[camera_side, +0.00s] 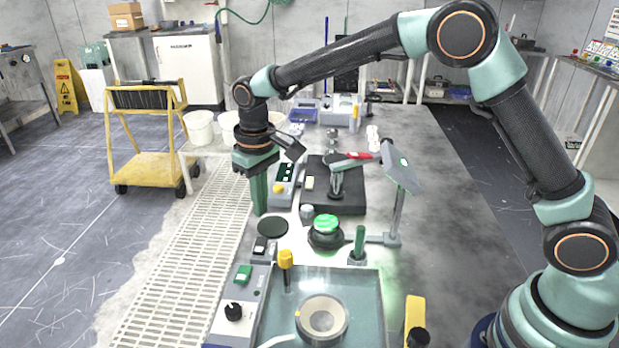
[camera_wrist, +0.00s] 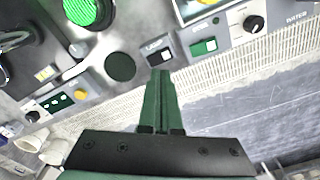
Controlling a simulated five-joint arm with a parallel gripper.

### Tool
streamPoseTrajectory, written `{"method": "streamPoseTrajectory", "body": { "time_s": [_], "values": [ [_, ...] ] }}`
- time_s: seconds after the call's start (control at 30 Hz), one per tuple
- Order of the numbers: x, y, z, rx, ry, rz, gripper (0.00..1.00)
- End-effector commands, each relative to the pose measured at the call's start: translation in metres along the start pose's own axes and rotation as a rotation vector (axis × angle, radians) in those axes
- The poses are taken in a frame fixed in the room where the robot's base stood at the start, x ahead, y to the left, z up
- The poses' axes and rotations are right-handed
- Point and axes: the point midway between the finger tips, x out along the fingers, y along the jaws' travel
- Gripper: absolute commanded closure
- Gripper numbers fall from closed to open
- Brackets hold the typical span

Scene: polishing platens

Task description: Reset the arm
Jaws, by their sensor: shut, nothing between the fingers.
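The fingertips appear close to a black round pad (camera_side: 272,227), which also shows in the wrist view (camera_wrist: 120,67). I cannot tell the exact height of the fingertips above the table.
A green-lit round platen (camera_side: 326,229) stands right of my gripper. A control panel with a green switch (camera_side: 243,274) and a basin with a ring (camera_side: 322,319) are in front. A lamp-like post (camera_side: 397,205) stands at right. A yellow cart (camera_side: 150,168) stands on the floor at left.

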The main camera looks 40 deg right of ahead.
Motion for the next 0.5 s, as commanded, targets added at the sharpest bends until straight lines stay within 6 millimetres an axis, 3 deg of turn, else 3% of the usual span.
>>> {"method": "streamPoseTrajectory", "body": {
  "time_s": [0.2,0.5],
  "values": [
    [-0.062,0.036,0.031,0.052,0.098,-0.003,1.0],
    [-0.117,0.078,0.096,0.122,0.231,0.008,1.0]
  ]
}}
